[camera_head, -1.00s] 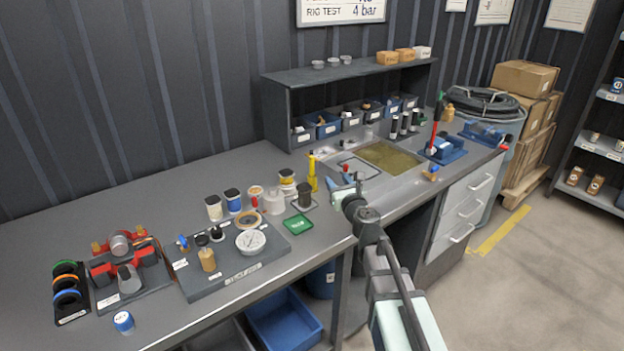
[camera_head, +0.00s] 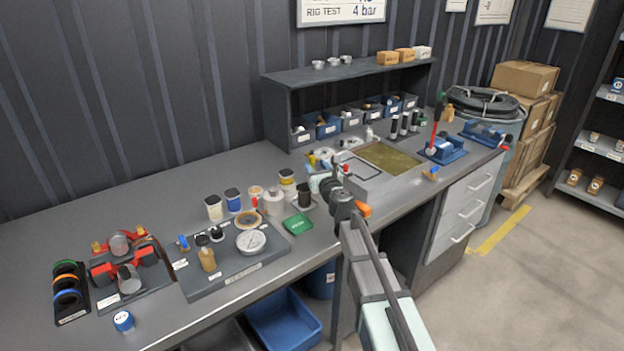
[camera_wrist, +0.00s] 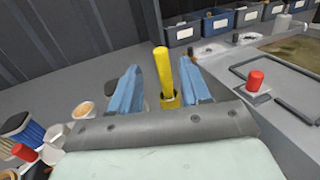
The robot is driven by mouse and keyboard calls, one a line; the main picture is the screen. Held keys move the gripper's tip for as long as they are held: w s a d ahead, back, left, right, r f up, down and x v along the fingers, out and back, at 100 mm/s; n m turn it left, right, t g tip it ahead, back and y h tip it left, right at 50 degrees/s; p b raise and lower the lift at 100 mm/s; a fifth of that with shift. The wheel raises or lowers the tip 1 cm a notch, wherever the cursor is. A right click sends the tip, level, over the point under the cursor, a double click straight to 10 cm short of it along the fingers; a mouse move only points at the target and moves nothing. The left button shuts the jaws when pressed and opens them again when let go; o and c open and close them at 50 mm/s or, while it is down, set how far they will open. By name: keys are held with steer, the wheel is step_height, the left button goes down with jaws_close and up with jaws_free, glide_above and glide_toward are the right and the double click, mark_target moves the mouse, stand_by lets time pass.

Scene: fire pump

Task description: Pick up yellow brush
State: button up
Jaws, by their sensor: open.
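The yellow brush (camera_wrist: 162,72) stands upright in the wrist view, its base lower down by a yellow ring-like part. My gripper (camera_wrist: 158,84) is open, with one blue finger on each side of the brush. I see no clear contact between fingers and brush. In the head view my gripper (camera_head: 320,180) is at the bench beside the brush and hides most of it. Only a yellow piece of the brush (camera_head: 312,160) shows there.
Jars (camera_head: 287,181) and a green tray (camera_head: 298,225) stand left of my gripper. A sink-like basin (camera_head: 385,156) lies to the right. A shelf with blue bins (camera_head: 327,127) is behind. A red-topped part (camera_wrist: 256,82) stands right of the brush in the wrist view.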

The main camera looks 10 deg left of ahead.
mark_target(313, 162)
steer(key=shift+x, duration=2.6)
steer(key=shift+d, duration=0.15)
steer(key=shift+c, duration=0.2)
jaws_close()
